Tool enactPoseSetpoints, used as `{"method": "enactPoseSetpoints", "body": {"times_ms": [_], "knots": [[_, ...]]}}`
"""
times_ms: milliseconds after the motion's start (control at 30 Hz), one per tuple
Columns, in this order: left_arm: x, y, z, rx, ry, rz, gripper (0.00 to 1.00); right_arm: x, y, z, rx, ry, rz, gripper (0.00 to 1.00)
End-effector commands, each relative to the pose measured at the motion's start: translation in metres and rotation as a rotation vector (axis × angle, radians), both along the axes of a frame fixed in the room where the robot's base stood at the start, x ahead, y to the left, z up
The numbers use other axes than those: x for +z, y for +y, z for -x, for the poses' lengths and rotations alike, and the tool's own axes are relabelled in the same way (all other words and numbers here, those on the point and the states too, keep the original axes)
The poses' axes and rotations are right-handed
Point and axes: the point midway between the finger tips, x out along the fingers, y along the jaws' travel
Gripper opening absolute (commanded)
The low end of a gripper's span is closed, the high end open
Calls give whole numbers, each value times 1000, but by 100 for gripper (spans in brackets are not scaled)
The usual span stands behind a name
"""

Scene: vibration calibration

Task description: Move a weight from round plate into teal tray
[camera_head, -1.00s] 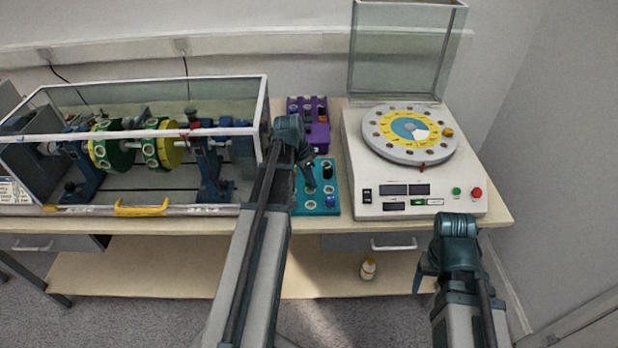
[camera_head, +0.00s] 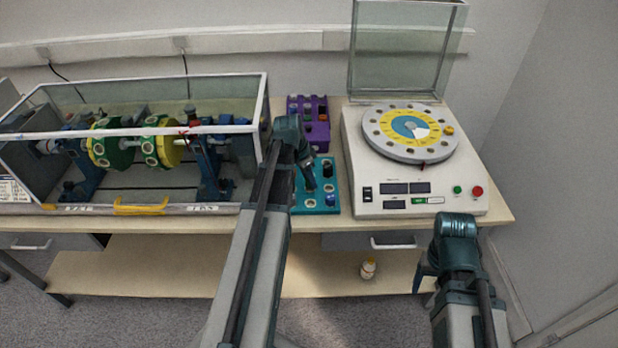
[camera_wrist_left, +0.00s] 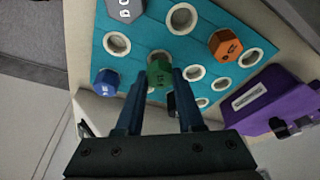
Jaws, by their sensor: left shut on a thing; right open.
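The teal tray (camera_head: 300,207) has rows of pale-ringed round holes and lies in front of the purple rack. My left gripper (camera_head: 311,188) is over it, shut on a green weight (camera_wrist_left: 158,72), which sits between the fingertips in the left wrist view. I cannot tell whether the weight is in a hole or just above one. A blue weight (camera_wrist_left: 105,82), an orange weight (camera_wrist_left: 225,45) and a grey weight (camera_wrist_left: 125,9) stand in the tray. The round plate (camera_head: 385,147) on the white machine holds a yellow weight (camera_head: 448,130). My right gripper (camera_head: 424,285) is open, low before the table.
The purple rack (camera_head: 318,133) with several weights stands behind the tray. A glass-walled case (camera_head: 150,208) with a shaft rig is left of the tray. The white machine (camera_head: 362,120) with a raised clear lid stands on the right. A small bottle (camera_head: 368,268) is on the lower shelf.

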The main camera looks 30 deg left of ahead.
Motion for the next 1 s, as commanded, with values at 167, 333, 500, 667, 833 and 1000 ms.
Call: {"method": "enactPoseSetpoints", "body": {"times_ms": [167, 333, 500, 667, 833, 1000], "knots": [[-2, 0, 0, 0, 0, 0, 0, -2, 0, 0, 0, 0, 0, 72], [-4, 0, 0, 0, 0, 0, 0, -4, 0, 0, 0, 0, 0, 72], [-6, 0, 0, 0, 0, 0, 0, -6, 0, 0, 0, 0, 0, 72], [-9, 0, 0, 0, 0, 0, 0, -9, 0, 0, 0, 0, 0, 72], [-11, 0, 0, 0, 0, 0, 0, -11, 0, 0, 0, 0, 0, 72], [-13, 0, 0, 0, 0, 0, 0, -13, 0, 0, 0, 0, 0, 72]]}}
